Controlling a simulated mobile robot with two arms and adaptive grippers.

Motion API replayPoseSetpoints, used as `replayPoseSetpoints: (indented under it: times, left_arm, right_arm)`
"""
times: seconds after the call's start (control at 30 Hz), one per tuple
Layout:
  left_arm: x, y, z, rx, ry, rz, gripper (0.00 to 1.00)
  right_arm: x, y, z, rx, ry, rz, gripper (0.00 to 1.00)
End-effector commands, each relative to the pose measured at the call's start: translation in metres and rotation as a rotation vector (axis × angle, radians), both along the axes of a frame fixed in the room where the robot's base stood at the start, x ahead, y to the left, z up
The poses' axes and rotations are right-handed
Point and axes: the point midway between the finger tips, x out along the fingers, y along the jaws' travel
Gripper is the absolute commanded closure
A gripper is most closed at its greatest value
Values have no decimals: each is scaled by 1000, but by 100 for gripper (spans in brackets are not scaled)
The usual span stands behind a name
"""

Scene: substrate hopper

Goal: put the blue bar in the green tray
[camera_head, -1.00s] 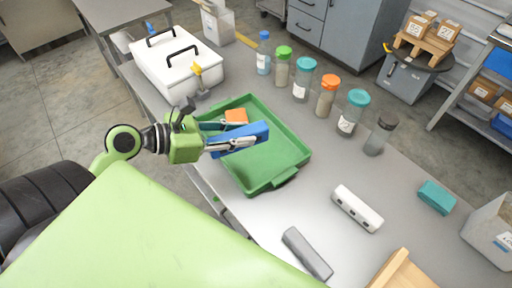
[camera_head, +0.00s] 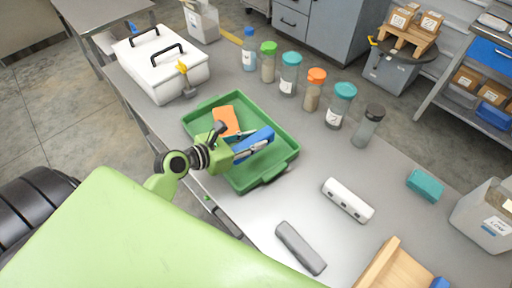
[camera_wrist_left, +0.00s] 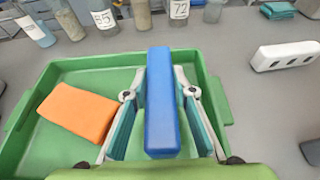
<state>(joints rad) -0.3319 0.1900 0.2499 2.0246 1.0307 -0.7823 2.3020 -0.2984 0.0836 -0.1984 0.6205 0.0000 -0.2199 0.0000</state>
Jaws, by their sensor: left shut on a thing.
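The blue bar (camera_head: 254,144) is between the fingers of my left gripper (camera_head: 256,146), over the green tray (camera_head: 283,163). In the left wrist view the blue bar (camera_wrist_left: 162,100) points away from me, with a finger on each side of it. My left gripper (camera_wrist_left: 160,105) is shut on it. The tray (camera_wrist_left: 215,88) lies beneath; I cannot tell whether the bar touches its floor. An orange block (camera_head: 226,120) lies in the tray, left of the bar; it also shows in the left wrist view (camera_wrist_left: 78,112). My right gripper is not in view.
Several lidded jars (camera_head: 311,92) stand behind the tray. A white box with black handles (camera_head: 160,68) is at the back left. A white block (camera_head: 347,200), a grey bar (camera_head: 300,248) and a teal block (camera_head: 425,186) lie to the right, with bare table between them.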

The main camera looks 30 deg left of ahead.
Motion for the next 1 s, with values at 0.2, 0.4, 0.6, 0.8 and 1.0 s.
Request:
replayPoseSetpoints:
  times: [0.2, 0.4, 0.6, 0.8, 1.0]
  left_arm:
    - [9, -6, -21, -1, 1, -1, 100]
    - [9, -6, -43, 0, 0, 0, 100]
    - [9, -6, -43, 0, -1, 0, 100]
    - [8, -6, -45, 0, 1, 0, 63]
    - [8, -6, -45, 0, 1, 0, 59]
  right_arm:
    - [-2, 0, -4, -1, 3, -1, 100]
    - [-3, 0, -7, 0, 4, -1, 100]
    - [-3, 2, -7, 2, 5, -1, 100]
    - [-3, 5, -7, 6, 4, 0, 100]
    - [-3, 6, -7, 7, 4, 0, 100]
